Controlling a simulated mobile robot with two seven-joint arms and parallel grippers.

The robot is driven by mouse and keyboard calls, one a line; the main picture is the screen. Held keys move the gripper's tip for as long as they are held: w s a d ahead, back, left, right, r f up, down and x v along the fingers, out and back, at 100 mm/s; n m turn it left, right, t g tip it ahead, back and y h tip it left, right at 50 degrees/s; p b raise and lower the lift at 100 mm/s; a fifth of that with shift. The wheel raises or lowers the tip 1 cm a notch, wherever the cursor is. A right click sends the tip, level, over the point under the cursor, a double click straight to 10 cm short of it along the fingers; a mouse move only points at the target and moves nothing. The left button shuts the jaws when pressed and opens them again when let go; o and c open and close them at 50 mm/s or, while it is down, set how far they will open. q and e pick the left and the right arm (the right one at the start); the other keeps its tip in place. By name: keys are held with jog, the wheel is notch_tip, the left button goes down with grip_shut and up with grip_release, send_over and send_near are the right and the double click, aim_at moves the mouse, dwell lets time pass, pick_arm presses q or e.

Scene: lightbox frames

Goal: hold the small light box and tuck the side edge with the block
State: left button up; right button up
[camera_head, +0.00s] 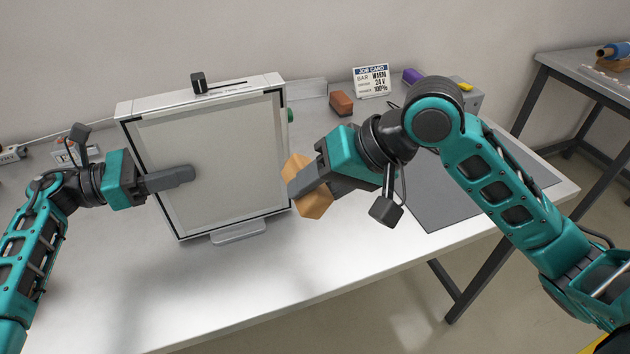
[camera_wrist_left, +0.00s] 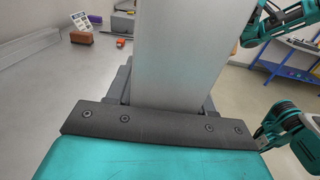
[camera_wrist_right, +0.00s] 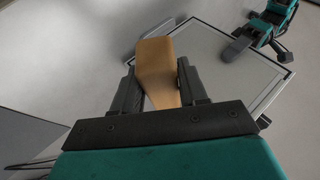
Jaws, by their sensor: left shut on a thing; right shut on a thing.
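The small light box (camera_head: 215,150) stands upright on the table, its pale panel in a dark-edged frame facing me. My left gripper (camera_head: 180,178) is shut on its left side, one finger lying across the front panel. The left wrist view shows the box's side wall (camera_wrist_left: 180,50) between the fingers; the fingertips are hidden there. My right gripper (camera_head: 305,185) is shut on an orange-tan block (camera_head: 315,205) beside the box's right edge. The block (camera_wrist_right: 157,70) also shows between the fingers in the right wrist view. I cannot tell whether the block touches the frame edge.
A red-brown block (camera_head: 341,103) and a job card (camera_head: 371,80) stand at the back of the white table (camera_head: 270,275). A dark grey mat (camera_head: 450,200) lies at the right. The front of the table is clear. A second table stands far right.

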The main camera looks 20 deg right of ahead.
pick_arm(q)
jog(key=o, duration=1.3)
